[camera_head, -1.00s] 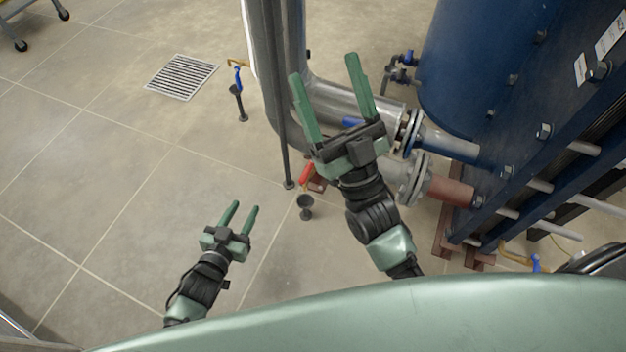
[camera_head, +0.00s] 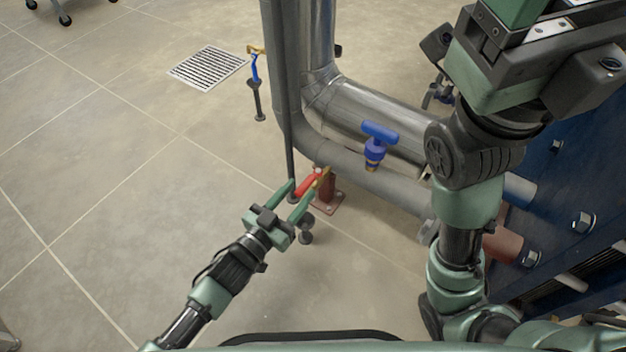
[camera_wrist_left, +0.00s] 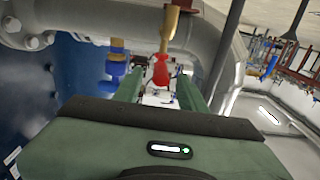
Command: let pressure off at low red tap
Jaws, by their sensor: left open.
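The low red tap (camera_head: 308,184) has a red lever and a brass body. It sits low beside the pipes, above a small dark drain funnel (camera_head: 306,236). My left gripper (camera_head: 300,194) is open, with its two green fingers pointing at the red lever. In the left wrist view the red lever (camera_wrist_left: 161,72) shows between and just beyond the fingertips, with the brass part above it; I cannot tell whether they touch. My right arm rises at the right of the head view, and its gripper (camera_head: 530,40) is partly cut off by the top edge.
A blue-handled valve (camera_head: 378,142) stands on the grey pipe (camera_head: 370,110), right of the red tap. A thin dark post (camera_head: 289,140) stands close to the tap. A second blue tap (camera_head: 255,70) and a floor grate (camera_head: 208,67) lie farther back.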

